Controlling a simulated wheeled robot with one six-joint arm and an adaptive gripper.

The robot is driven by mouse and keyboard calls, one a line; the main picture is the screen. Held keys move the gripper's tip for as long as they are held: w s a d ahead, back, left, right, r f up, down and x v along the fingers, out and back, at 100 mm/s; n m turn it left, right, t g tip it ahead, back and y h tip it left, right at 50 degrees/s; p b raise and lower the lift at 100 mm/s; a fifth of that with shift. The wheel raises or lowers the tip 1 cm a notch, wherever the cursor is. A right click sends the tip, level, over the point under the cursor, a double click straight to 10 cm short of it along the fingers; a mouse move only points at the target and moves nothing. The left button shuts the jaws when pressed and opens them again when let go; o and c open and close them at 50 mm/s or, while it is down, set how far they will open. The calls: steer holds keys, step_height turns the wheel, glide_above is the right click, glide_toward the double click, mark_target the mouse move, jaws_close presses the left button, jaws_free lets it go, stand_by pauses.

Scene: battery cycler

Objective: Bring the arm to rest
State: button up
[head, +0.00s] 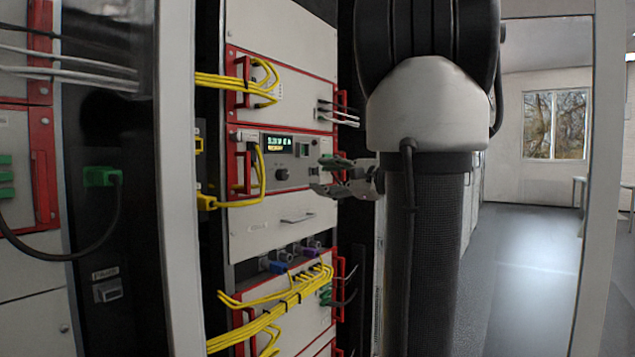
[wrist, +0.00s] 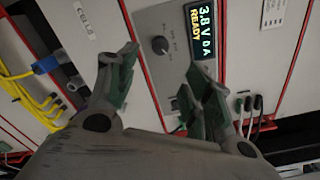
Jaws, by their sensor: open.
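My gripper (head: 322,176) is open and empty. In the head view it reaches left from behind my arm, in front of the cycler's middle unit (head: 275,165). In the wrist view its two fingers (wrist: 163,68) stand apart with nothing between them. The unit's panel, with a dark knob (wrist: 160,45) and a lit display (wrist: 203,28), lies beyond them. The display reads 3.8 V, 0 A, READY. I see no contact between the fingers and the panel. My arm hides part of the rack's right side in the head view.
Yellow cables (head: 285,300) hang across the lower rack, and more loop at the upper unit. A grey post (head: 178,180) stands at the left, beside a dark panel with a green plug (head: 100,176). Open floor (head: 520,260) lies at the right, towards a window.

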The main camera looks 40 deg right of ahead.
steer(key=s+f+n+g+h, duration=0.2)
steer(key=s+f+g, duration=0.4)
steer(key=f, duration=0.7)
steer(key=s+a+f+n+g+h, duration=0.25)
steer(key=s+f+n+g, duration=0.2)
steer(key=s+n, duration=0.25)
steer(key=s+a+f+n+g+h, duration=0.2)
steer(key=s+a+f+n+g, duration=0.1)
steer(key=s+f+n, duration=0.3)
steer(key=a+r+n, duration=0.3)
steer(key=a+n, duration=0.2)
steer(key=shift+s+a+t, duration=0.25)
steer(key=shift+a+t, duration=0.15)
steer(key=shift+t, duration=0.05)
